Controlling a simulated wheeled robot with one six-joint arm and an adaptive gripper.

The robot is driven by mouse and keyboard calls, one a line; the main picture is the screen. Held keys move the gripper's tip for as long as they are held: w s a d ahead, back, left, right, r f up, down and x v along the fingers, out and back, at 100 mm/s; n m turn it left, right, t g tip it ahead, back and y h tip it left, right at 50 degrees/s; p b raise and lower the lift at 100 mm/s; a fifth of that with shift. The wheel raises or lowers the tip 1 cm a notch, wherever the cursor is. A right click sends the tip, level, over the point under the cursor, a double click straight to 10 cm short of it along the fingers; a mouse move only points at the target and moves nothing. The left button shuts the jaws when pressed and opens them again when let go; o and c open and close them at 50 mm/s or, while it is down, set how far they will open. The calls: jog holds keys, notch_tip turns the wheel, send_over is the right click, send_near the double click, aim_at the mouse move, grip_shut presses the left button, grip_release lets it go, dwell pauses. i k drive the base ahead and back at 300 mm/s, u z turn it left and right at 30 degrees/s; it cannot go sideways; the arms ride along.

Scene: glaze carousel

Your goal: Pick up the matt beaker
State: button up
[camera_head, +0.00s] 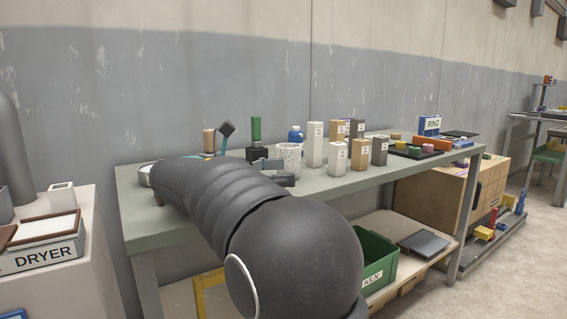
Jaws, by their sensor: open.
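A pale speckled beaker (289,153) stands upright on the grey-green table (146,236), right of the middle of my arm. It is the only beaker-shaped thing I can make out; I cannot tell its finish for sure. My gripper (284,171) is small and dark in this view, low at the beaker's near left side. Its jaws are open, and the beaker's base is partly hidden by them. I cannot tell whether they touch it. My arm hides much of the table's left part.
Several white, tan and grey blocks (315,145) stand close to the beaker's right. A green cylinder (256,129) on a dark base and a blue bottle (295,135) stand behind it. A dark tray (415,152) and RING box (429,125) lie farther right. A DRYER box (42,259) is at left.

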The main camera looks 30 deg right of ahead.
aim_at(292, 152)
jog(key=i, duration=0.85)
